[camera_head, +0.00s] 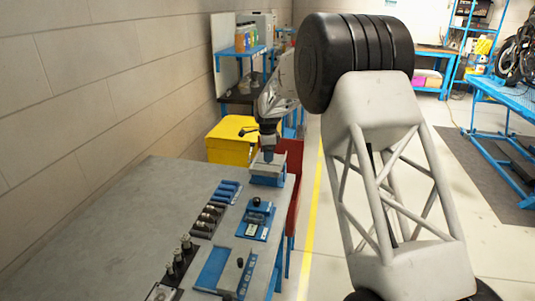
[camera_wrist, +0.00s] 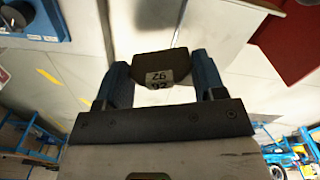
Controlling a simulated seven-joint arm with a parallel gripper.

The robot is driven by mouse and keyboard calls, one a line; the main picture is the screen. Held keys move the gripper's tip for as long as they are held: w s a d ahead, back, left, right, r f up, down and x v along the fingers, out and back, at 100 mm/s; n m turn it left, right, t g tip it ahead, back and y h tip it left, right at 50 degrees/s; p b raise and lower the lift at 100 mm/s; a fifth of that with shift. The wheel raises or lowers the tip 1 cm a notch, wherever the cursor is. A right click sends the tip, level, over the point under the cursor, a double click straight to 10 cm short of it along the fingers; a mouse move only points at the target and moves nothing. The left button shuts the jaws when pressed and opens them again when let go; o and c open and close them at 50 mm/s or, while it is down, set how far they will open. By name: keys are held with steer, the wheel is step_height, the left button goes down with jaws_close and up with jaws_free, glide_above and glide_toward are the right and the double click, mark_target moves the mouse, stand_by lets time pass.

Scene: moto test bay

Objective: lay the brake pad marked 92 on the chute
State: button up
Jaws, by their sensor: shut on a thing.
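My gripper (camera_wrist: 162,66) is shut on a dark brake pad (camera_wrist: 152,58) in the wrist view. The pad sits between the two blue fingers, and its pale label reads 92, printed both ways up.
The grey table (camera_head: 130,225) holds a row of blue and dark pieces (camera_head: 213,210), a blue plate with a black knob (camera_head: 256,220), and a larger blue fixture (camera_head: 225,270) nearer. A red panel or bin (camera_head: 294,180) stands at the right edge. A yellow box (camera_head: 230,140) is behind.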

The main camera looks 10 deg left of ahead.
steer(key=shift+f, duration=1.1)
stand_by(1.2)
stand_by(0.7)
steer(key=o, duration=1.1)
steer(key=shift+r, duration=0.2)
steer(key=shift+r, duration=3.35)
